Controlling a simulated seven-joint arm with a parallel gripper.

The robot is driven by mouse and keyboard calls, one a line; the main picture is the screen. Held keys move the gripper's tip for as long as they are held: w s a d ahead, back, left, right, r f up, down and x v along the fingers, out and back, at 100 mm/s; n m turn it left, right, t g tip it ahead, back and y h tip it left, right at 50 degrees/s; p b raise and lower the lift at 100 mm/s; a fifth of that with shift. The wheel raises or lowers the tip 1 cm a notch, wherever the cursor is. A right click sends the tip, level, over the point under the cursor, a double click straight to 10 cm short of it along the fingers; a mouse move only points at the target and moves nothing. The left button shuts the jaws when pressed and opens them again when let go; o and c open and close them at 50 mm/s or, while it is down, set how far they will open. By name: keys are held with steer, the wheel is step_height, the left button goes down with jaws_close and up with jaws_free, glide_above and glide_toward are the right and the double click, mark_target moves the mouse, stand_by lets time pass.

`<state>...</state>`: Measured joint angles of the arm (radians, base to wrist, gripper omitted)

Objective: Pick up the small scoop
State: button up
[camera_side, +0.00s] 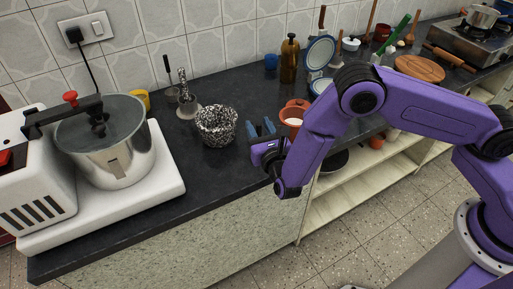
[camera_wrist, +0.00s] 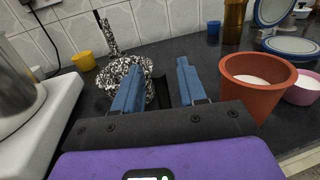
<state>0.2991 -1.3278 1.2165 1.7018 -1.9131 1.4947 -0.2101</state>
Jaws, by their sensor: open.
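My gripper (camera_side: 260,124) is open, its two blue fingers apart above the counter, between a speckled black-and-white pot (camera_side: 217,125) and a terracotta pot. The fingers also show in the wrist view (camera_wrist: 159,68). A small dark upright piece (camera_wrist: 161,92) shows between them; I cannot tell whether it is part of the scoop. Nothing is clearly gripped. No scoop can be made out for certain. Behind the speckled pot, a holder (camera_side: 188,109) carries thin upright utensils, one with a black handle (camera_side: 166,64); their lower ends are hidden.
The terracotta pot (camera_wrist: 257,85) with white contents stands close to the right finger, a pink bowl (camera_wrist: 304,90) beyond it. A yellow cup (camera_wrist: 84,61) and blue cup (camera_wrist: 213,28) stand farther back. A large steel pot (camera_side: 110,150) on a white machine stands left.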

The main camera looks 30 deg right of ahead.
steer(key=shift+w, duration=0.2)
jaws_close()
steer(key=shift+r, duration=0.15)
